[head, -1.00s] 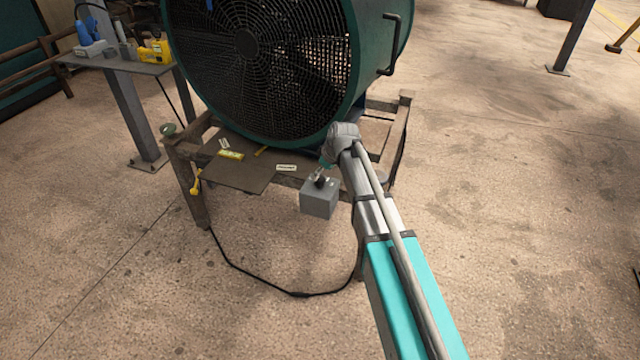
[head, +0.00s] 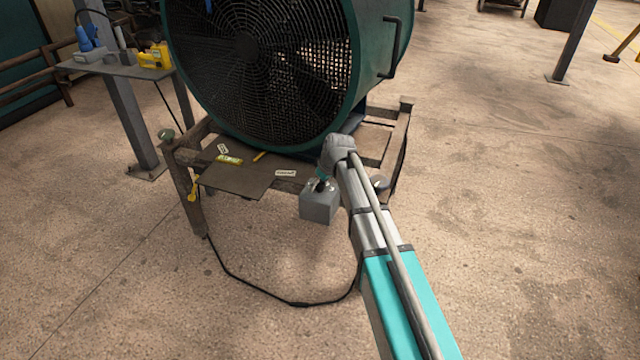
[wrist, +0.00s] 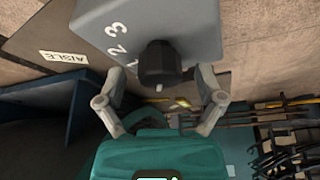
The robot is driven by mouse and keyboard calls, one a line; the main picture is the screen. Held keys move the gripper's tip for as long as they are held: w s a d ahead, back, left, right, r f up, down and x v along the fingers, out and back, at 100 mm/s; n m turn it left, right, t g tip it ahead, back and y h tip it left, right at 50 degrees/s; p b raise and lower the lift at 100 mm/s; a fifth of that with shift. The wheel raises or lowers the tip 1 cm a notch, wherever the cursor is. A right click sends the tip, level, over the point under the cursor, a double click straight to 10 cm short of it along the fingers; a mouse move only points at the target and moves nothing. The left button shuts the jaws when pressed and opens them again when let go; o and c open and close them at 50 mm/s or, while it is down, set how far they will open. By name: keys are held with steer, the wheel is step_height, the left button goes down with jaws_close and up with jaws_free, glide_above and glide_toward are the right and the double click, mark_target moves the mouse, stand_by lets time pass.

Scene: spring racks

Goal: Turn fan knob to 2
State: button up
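The fan knob (wrist: 160,63) is black and sits on a grey control box (wrist: 185,22) with the numbers 3, 2 and 1 to the knob's left in the wrist view. In the head view the box (head: 319,208) hangs at the front of the fan's wooden stand. The big green fan (head: 250,75) is above and behind it. My gripper (wrist: 160,78) is open, one finger on each side of the knob, with gaps showing on both sides. In the head view my gripper (head: 321,184) is at the box's top; the knob is mostly hidden there. I cannot tell the knob's setting.
The wooden stand (head: 180,165) carries a brown board (head: 235,180) with a yellow level (head: 229,160) and small labels. A black cable (head: 250,290) loops on the floor in front. A side table (head: 115,67) with tools stands at left.

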steer(key=c, duration=1)
steer(key=shift+c, duration=0.2)
steer(key=shift+m, duration=0.4)
steer(key=m+t+h, duration=0.1)
steer(key=m, duration=0.2)
steer(key=m+h, duration=0.1)
steer(key=m, duration=0.3)
steer(key=shift+t+h, duration=0.3)
steer(key=shift+h, duration=0.1)
steer(key=m, duration=0.2)
steer(key=m+h, duration=0.1)
steer(key=m, duration=0.1)
steer(key=shift+m+h, duration=0.3)
steer(key=shift+m, duration=0.1)
steer(key=shift+m+h, duration=0.6)
steer(key=shift+m, duration=1.1)
